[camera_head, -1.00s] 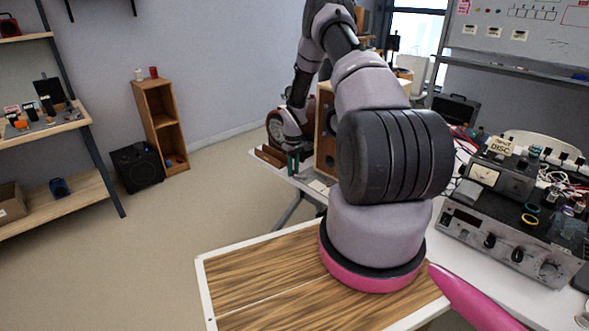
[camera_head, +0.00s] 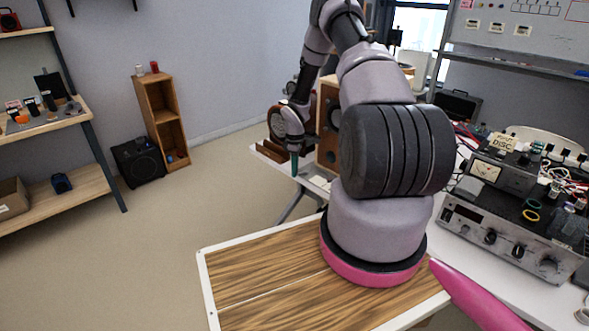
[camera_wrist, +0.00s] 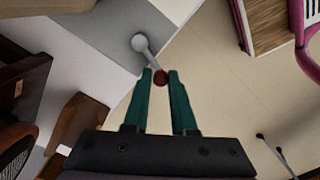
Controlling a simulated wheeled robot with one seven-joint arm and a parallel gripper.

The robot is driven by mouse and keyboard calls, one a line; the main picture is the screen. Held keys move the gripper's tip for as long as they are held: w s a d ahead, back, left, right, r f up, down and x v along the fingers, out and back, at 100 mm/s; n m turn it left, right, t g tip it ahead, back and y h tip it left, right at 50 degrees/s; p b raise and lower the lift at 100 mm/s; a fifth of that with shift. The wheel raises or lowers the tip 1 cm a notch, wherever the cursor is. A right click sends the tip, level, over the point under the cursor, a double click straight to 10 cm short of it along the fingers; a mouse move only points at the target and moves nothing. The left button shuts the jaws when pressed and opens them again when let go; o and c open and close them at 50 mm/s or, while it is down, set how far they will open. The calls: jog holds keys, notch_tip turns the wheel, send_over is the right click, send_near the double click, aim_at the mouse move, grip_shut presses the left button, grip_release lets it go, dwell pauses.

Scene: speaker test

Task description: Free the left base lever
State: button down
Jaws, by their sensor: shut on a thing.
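In the wrist view, a short lever with a grey rounded pivot (camera_wrist: 138,42) and a dark red ball knob (camera_wrist: 160,78) stands out near a grey and white surface. My gripper (camera_wrist: 161,74) has green fingers, and their tips are closed on the red knob from both sides. In the head view, my gripper (camera_head: 294,164) is small and far off, pointing down at the near left end of the white table (camera_head: 312,183). The lever cannot be made out there. Only one lever shows.
A wooden speaker cabinet (camera_head: 328,125) stands just right of my gripper in the head view. Brown wooden pieces (camera_head: 268,153) lie on its left. Electronics (camera_head: 515,225) fill the table's right side.

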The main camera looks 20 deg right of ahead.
jog(key=shift+s+d+f, duration=0.15)
jog(key=shift+s, duration=0.2)
jog(key=c, duration=0.8)
grip_release()
jog(key=shift+o, duration=0.2)
jog(key=shift+w, duration=0.1)
jog(key=shift+w+r, duration=0.1)
jog(key=shift+r, duration=0.35)
notch_tip(320, 180, up, 10)
jog(key=shift+r, duration=0.1)
